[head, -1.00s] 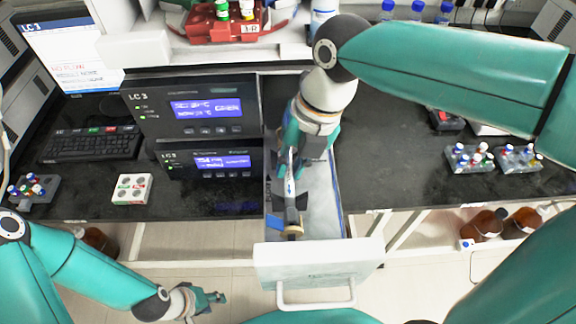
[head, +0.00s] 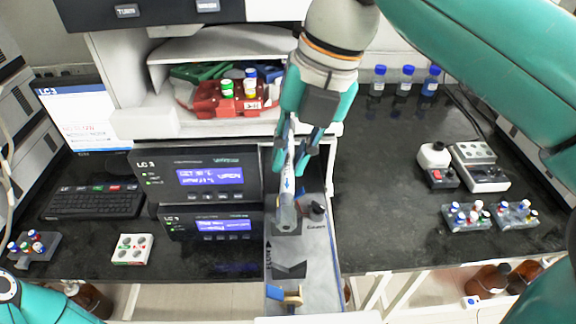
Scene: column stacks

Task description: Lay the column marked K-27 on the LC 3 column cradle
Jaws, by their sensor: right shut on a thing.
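My right gripper (head: 301,152) comes down from the top and is shut on a slim silver column (head: 285,178) with a blue arrow on it. The column hangs steeply tilted above an open drawer (head: 328,268), its lower end over dark holders inside. I cannot read a K-27 mark. The LC 3 stack (head: 204,160) stands just left, with two lit displays. I cannot make out which part is its column cradle. My left gripper is out of view; only part of that arm shows at bottom left.
In the drawer are a dark holder (head: 290,270) and a small blue and tan piece (head: 285,296). A red tray (head: 222,100) with vials sits above the stack. Vial racks (head: 466,216) stand on the right bench. Dark bench right of the drawer is mostly clear.

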